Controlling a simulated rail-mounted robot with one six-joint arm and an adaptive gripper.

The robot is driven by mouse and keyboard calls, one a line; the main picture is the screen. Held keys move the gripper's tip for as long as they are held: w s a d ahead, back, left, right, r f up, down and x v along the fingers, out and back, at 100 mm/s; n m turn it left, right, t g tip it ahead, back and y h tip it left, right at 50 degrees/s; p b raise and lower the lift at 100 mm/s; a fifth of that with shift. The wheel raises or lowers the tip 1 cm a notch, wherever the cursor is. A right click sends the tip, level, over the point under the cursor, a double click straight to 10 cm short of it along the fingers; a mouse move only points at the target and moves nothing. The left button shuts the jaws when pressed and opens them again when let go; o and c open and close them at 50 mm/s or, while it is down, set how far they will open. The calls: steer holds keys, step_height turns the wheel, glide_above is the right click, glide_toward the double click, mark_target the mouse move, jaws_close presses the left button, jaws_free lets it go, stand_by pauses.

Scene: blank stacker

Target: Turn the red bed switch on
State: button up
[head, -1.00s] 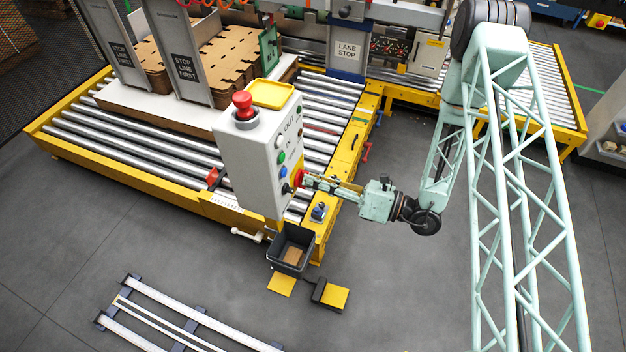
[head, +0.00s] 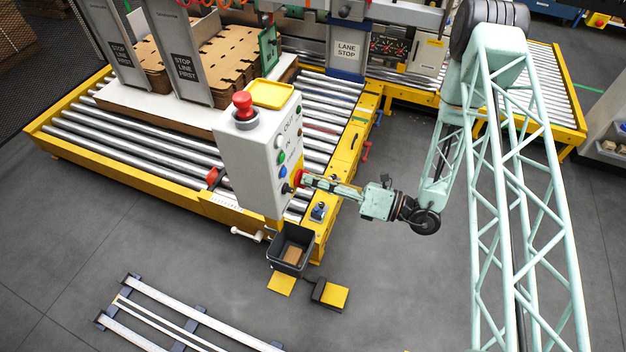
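A white control box (head: 252,170) stands at the near end of the roller bed. A red switch (head: 298,177) sits low on its right-hand face, beside a black knob (head: 287,189). My gripper (head: 308,183) reaches in from the right, with its fingertips at the red switch. The fingers partly cover the switch. I cannot tell whether they touch it or are closed around it, and its setting is too small to read.
A red mushroom button (head: 243,104) and a yellow tray (head: 271,94) are on top of the box. Green, white and blue buttons line its face. A dark bin (head: 291,249) and a small blue-topped device (head: 318,211) are below my gripper.

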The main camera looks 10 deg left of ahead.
steer(key=shift+o, duration=0.5)
steer(key=shift+d, duration=0.2)
steer(key=s+d, duration=0.2)
steer(key=d, duration=0.9)
steer(key=shift+d, duration=0.2)
stand_by(0.4)
steer(key=shift+r, duration=0.1)
stand_by(0.5)
